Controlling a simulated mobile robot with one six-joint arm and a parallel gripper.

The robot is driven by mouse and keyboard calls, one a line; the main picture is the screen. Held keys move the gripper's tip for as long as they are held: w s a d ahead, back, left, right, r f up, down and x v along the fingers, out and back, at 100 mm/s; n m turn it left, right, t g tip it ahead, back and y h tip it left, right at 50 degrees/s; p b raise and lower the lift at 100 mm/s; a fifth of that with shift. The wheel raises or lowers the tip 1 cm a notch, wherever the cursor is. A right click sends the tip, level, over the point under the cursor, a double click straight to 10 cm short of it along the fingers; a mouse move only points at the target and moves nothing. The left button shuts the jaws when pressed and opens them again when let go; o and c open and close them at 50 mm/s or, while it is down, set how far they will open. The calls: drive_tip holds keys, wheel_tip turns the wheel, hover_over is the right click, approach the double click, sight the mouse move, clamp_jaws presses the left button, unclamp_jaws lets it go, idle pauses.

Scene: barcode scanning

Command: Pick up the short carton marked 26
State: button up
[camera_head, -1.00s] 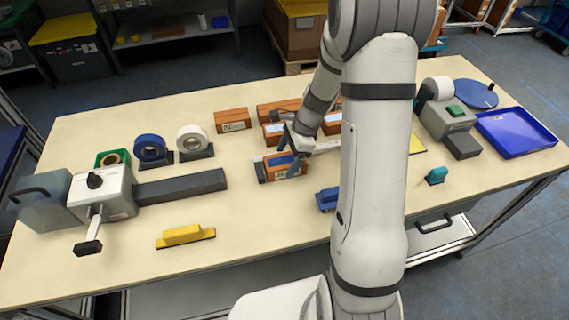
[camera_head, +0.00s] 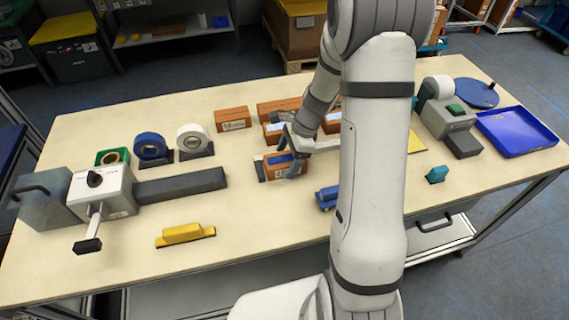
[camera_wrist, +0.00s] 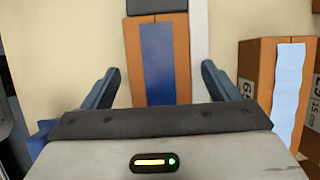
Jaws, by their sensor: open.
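A short brown carton (camera_head: 284,160) with a blue strip on top lies near the middle of the table. Its front label is too small to read surely. In the wrist view the same carton (camera_wrist: 133,45) reaches down between my fingers. My gripper (camera_head: 290,160) is over this carton, jaws open. In the wrist view my gripper (camera_wrist: 162,78) has one finger on each side of the carton, with a gap at both sides. The near end of the carton is hidden by the gripper body.
Another brown carton (camera_wrist: 262,65) with a pale blue strip stands close to the right finger. More cartons (camera_head: 233,119) stand behind. A blue block (camera_head: 327,198) lies in front, beside my arm. The table's front left is clear around a yellow block (camera_head: 184,234).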

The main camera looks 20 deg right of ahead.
drive_tip(key=shift+c, duration=0.3)
drive_tip(key=c, duration=1.2)
